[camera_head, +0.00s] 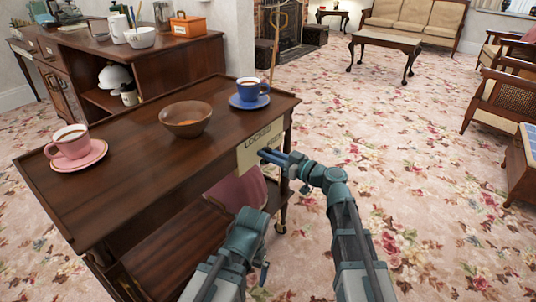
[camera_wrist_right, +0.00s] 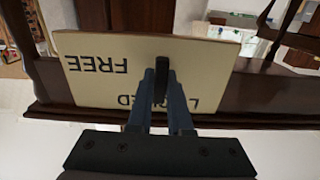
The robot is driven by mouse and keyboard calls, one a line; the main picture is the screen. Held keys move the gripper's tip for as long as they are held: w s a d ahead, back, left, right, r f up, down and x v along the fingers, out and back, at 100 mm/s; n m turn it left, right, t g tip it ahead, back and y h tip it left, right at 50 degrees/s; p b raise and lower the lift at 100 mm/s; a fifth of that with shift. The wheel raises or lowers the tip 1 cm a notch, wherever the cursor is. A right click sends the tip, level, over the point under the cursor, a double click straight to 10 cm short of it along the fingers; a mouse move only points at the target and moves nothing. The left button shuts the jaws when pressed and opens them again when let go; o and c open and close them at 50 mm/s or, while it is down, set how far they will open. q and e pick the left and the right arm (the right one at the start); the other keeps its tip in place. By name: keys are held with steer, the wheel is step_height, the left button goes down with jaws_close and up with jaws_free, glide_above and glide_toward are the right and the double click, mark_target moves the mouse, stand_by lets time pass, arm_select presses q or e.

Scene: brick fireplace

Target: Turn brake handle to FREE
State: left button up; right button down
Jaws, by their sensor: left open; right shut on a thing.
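The cream brake plate (camera_head: 260,146) is on the right end of a dark wooden cart (camera_head: 105,190); part of LOCKED shows there. In the right wrist view the plate (camera_wrist_right: 105,65) appears upside down, with FREE at left and LOCKED partly covered by my fingers. My right gripper (camera_head: 268,154) is at the plate. In the wrist view (camera_wrist_right: 160,98) it is shut on the dark brake handle (camera_wrist_right: 162,48), which stands out from the plate beside FREE. My left gripper (camera_head: 252,222) is low beside the cart's lower shelf, away from the handle; its fingertips are hard to see.
On the cart top are a pink cup (camera_head: 72,142) on a saucer, a brown bowl (camera_head: 186,118) and a blue cup (camera_head: 248,88) on a saucer. A pink object (camera_head: 238,190) is on the lower shelf. Open carpet (camera_head: 420,170) lies to the right.

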steer(key=shift+m, duration=0.3)
steer(key=m, duration=0.3)
steer(key=shift+w+d+m, duration=0.1)
steer(key=shift+m, duration=0.3)
steer(key=m, duration=0.4)
steer(key=shift+f+m, duration=0.1)
steer(key=shift+m, duration=0.2)
steer(key=m, duration=0.4)
steer(key=shift+w+f, duration=0.1)
steer(key=shift+d+m, duration=0.1)
steer(key=shift+m, duration=1.9)
steer(key=c, duration=0.8)
jaws_free()
steer(key=shift+c, duration=0.2)
